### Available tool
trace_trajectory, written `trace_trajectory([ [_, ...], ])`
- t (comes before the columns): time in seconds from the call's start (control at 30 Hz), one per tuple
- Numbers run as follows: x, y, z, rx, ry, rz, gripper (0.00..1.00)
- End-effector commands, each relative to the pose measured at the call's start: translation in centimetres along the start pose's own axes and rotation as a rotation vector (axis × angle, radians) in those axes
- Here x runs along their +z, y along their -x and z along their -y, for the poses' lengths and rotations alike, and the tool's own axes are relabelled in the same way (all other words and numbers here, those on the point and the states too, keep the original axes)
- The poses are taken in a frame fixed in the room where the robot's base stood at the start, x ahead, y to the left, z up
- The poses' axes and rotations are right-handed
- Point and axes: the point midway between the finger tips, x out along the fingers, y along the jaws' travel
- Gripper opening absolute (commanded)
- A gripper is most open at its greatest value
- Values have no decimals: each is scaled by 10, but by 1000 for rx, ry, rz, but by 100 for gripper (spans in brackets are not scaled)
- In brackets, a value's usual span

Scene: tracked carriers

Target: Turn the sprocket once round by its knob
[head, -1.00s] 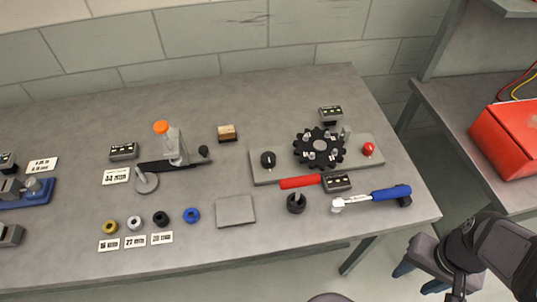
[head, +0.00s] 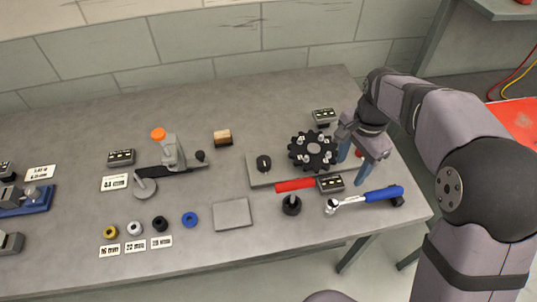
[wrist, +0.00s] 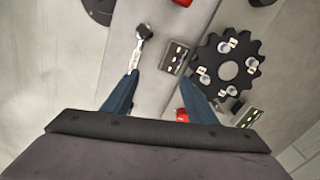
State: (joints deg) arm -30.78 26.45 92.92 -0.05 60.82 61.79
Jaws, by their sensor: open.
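The black toothed sprocket (head: 314,149) lies flat on a grey base plate (head: 257,178) at the right part of the bench. Several pale pegs stand on its face around a grey hub; I cannot tell which one is the knob. It also shows at the right in the wrist view (wrist: 246,79). My gripper (head: 353,164) is open and empty, just right of the sprocket, above the plate's right end. In the wrist view my gripper (wrist: 160,78) has its fingers apart, with the sprocket beyond the right finger. The head view does not show clearly whether a finger touches it.
A black dial (head: 264,163) sits at the plate's left end; a red one (head: 359,154) is mostly hidden by my fingers. In front lie a red-handled tool (head: 295,185), a small dark box (head: 330,184) and a blue-handled ratchet (head: 383,194). Another box (head: 324,115) stands behind.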

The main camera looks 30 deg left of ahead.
Motion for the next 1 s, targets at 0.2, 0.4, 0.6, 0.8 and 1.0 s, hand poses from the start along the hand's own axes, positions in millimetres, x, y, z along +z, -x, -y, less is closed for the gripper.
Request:
trace_trajectory([
  [0.2, 65, 3, 95, 2, -187, 0, 52],
  [0.4, 128, 0, 146, 1, -337, -1, 52],
  [0.6, 163, -2, 166, -2, -421, -1, 52],
  [0.8, 171, -2, 169, -2, -442, -1, 52],
  [1.0, 170, -12, 169, 0, -441, -1, 52],
])
